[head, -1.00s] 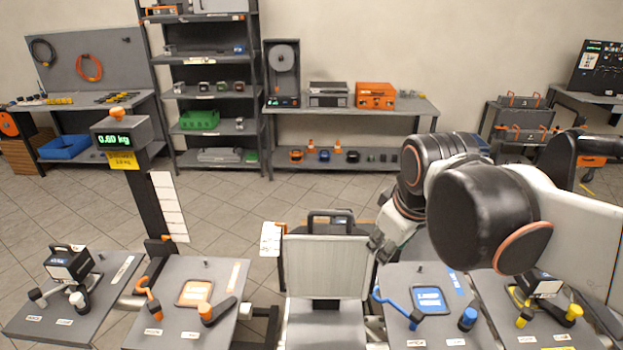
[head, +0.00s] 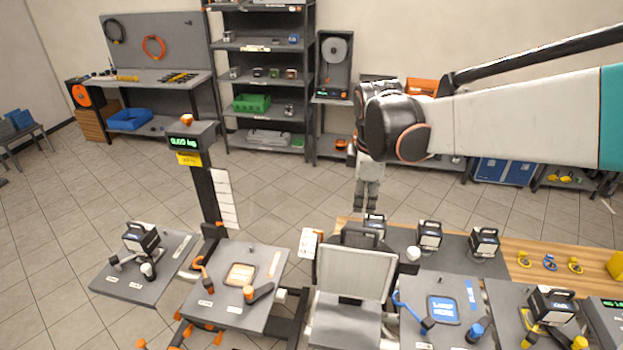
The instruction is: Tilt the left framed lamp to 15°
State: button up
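The left framed lamp (head: 141,238) is a black and white box with a top handle. It stands in a frame on the far-left grey plate (head: 118,284), with dark and white knobs in front of it. Its tilt angle is too small to read. My gripper (head: 366,203) hangs fingers down in mid-view, well to the right of this lamp and apart from it. Nothing shows in it, but its finger gap is too small to judge. Another framed lamp (head: 551,304), with yellow knobs, stands on the far-right plate.
A post with a green display (head: 190,142) stands between the left lamp and my gripper. An orange-marked plate (head: 222,310) and a grey case with a raised lid (head: 352,283) lie nearer. Several lamps stand on the bench behind. Floor at left is clear.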

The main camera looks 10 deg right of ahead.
aim_at(361, 229)
jog(key=f, duration=0.4)
jog(key=w+f, duration=0.1)
jog(key=f, duration=0.2)
jog(key=w+f, duration=0.1)
jog(key=f, duration=0.3)
jog(key=shift+w+d+f, duration=0.15)
jog(key=shift+d+f, duration=0.2)
grip_shut()
